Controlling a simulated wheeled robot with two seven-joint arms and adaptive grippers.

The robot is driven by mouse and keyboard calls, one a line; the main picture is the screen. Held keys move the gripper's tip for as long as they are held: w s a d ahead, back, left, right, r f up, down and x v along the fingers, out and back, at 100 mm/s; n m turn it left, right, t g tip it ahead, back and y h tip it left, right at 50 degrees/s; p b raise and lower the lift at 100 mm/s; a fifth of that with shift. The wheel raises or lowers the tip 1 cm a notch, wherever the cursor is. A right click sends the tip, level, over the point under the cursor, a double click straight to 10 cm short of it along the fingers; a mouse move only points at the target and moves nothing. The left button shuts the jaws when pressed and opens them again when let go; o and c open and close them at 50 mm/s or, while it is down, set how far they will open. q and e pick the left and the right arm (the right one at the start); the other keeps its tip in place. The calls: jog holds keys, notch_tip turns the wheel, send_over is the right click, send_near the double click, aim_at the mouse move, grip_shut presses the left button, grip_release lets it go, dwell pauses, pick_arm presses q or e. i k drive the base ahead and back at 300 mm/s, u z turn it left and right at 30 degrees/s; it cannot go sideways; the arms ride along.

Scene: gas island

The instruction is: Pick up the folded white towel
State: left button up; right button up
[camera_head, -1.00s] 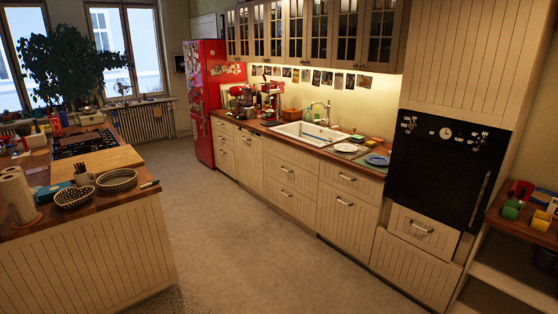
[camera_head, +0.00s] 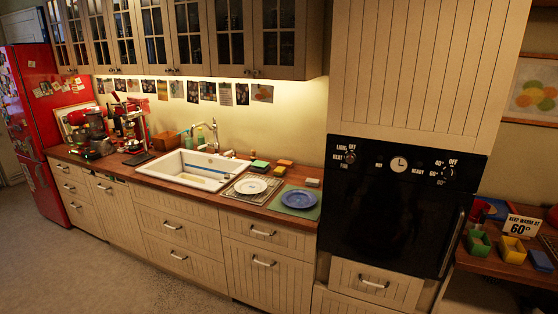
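I cannot make out a folded white towel in the head view. Neither of my grippers shows in it.
A wooden counter (camera_head: 262,211) holds a white sink (camera_head: 186,166), a white plate (camera_head: 251,186) and a blue plate (camera_head: 299,199). A black oven (camera_head: 395,205) stands right of it. A side shelf (camera_head: 487,266) holds small coloured boxes and a sign (camera_head: 521,226). Floor is clear at lower left.

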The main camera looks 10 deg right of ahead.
aim_at(309, 183)
jog(key=z, duration=0.25)
jog(key=i, duration=1.05)
jog(key=z, duration=0.2)
